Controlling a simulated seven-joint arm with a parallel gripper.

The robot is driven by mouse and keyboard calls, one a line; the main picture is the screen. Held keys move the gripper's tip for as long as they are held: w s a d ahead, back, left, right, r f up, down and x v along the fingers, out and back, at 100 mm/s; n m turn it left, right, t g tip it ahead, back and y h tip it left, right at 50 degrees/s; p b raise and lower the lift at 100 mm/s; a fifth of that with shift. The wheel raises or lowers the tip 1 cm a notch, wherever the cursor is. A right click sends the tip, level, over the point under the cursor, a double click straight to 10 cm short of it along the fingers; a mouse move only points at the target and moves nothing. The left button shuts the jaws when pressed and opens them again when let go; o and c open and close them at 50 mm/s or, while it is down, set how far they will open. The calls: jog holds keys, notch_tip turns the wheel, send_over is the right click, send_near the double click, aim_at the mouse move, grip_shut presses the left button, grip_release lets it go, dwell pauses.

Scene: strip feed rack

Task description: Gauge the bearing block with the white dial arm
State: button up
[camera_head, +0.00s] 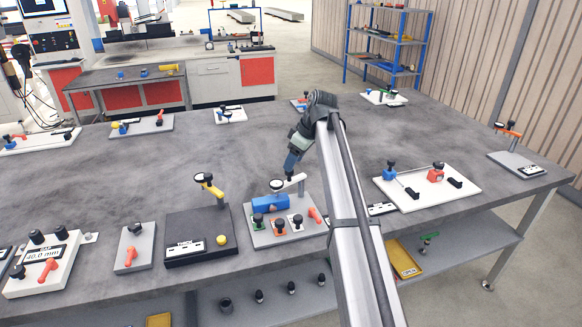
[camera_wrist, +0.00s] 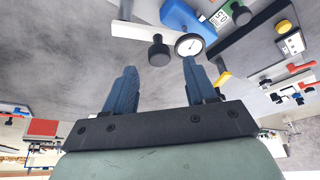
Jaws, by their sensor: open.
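The white dial arm (camera_head: 292,182) stands on a light grey plate (camera_head: 290,238), with a round dial (camera_head: 277,185) at its left end and a black knob. The blue bearing block (camera_head: 268,203) sits on that plate below the dial. In the wrist view, the white arm (camera_wrist: 140,29), black knob (camera_wrist: 158,51), dial (camera_wrist: 189,45) and part of the blue block (camera_wrist: 183,17) show. My gripper (camera_head: 290,170) is above the arm. Its open fingers (camera_wrist: 158,68) point towards the knob, which appears between the fingertips; contact is not visible.
Knobs on green (camera_head: 258,222), orange (camera_head: 280,227) and white bases line the plate's front; a red handle (camera_head: 315,215) is at its right. A yellow dial arm (camera_head: 212,188) stands on a black base to the left. A white tray (camera_head: 430,187) lies right.

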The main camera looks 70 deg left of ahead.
aim_at(289, 181)
jog(key=shift+x, duration=1.8)
grip_shut()
